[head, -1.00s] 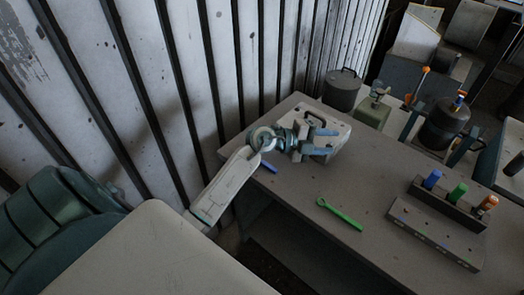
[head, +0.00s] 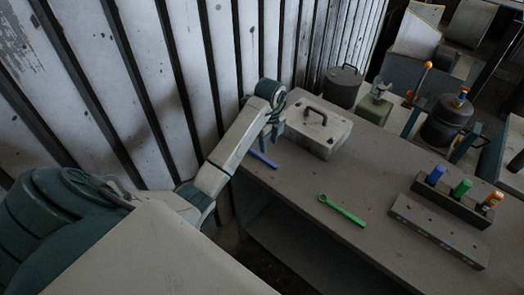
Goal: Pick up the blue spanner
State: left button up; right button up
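The blue spanner (head: 264,160) lies on the grey table near its left edge, in front of the lidded box. My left gripper (head: 271,139) points down just above and behind the spanner. Its two fingers look apart, with nothing seen between them, and they seem clear of the spanner. The far end of the spanner is close to the fingers and partly hard to make out. My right gripper is not in view.
A green spanner (head: 342,209) lies mid-table. A pale box with a handle (head: 318,128) stands right of my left gripper. A holder (head: 452,203) with blue, green and orange handled tools and a perforated block (head: 437,232) stand at the right. A ribbed wall (head: 180,80) rises behind.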

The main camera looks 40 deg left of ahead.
aim_at(267, 160)
pick_arm(q)
notch_tip(267, 160, down, 4)
jog(key=b, duration=0.2)
jog(key=shift+w+r+b, duration=0.1)
jog(key=shift+b, duration=0.2)
jog(key=f, duration=0.1)
jog(key=f+p, duration=0.1)
jog(key=f, duration=0.1)
jog(key=shift+a+f+p, duration=0.25)
jog(key=shift+f+p, duration=0.1)
jog(key=shift+f, duration=0.5)
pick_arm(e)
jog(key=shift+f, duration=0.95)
pick_arm(q)
jog(key=shift+c, duration=0.2)
grip_shut()
